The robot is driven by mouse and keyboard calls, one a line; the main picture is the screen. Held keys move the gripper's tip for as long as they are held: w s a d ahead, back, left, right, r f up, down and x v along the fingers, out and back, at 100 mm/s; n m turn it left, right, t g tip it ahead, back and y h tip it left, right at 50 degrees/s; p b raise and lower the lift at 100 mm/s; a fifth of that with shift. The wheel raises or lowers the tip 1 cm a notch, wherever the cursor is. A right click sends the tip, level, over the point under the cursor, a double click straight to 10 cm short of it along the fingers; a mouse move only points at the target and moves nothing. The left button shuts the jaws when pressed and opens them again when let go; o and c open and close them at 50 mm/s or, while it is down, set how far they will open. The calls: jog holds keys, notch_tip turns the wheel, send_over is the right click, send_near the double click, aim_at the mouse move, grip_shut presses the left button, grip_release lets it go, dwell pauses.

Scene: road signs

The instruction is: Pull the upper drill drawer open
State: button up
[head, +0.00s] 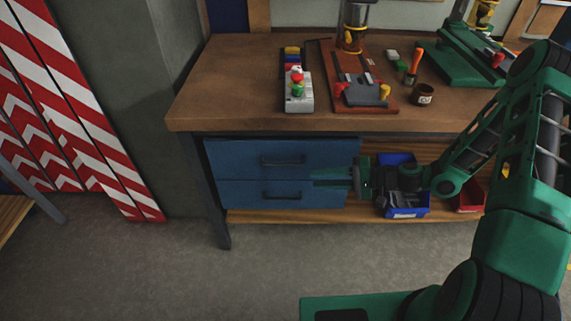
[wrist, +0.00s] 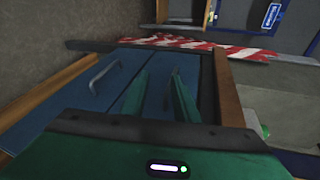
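The upper drawer (head: 235,156) is a blue front with a dark bar handle (head: 283,161), under the left part of the workbench top. It looks closed. The lower drawer (head: 235,192), also blue with a dark handle (head: 282,195), sits right below it and looks closed too. My green gripper (head: 314,177) is in front of the drawers, right of the upper handle and slightly lower in the picture. In the wrist view my gripper (wrist: 161,72) is open, its fingers pointing at the upper drawer (wrist: 157,88). The upper handle is not clear there; the lower handle (wrist: 95,76) shows left of the fingers.
The wooden workbench (head: 220,75) carries a grey button box (head: 299,101), a drill stand (head: 353,85) and a brown cup (head: 423,94). A blue bin (head: 408,212) stands on the shelf right of the drawers. Striped boards (head: 90,110) lean at left. The floor in front is clear.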

aim_at(286, 164)
jog(key=w+a+m+t, duration=0.1)
jog(key=w+a, duration=0.1)
jog(key=a, duration=0.1)
jog(key=w+a+m+t+y, duration=0.1)
jog(key=w+a, duration=0.2)
jog(key=a, duration=0.1)
jog(key=w+a+t, duration=0.1)
jog(key=w+a, duration=0.1)
jog(key=a, duration=0.1)
jog(key=shift+w+a+f+m, duration=0.25)
jog(key=shift+a+f+m, duration=0.05)
jog(key=shift+a+m, duration=0.1)
jog(key=shift+a, duration=0.1)
grip_shut()
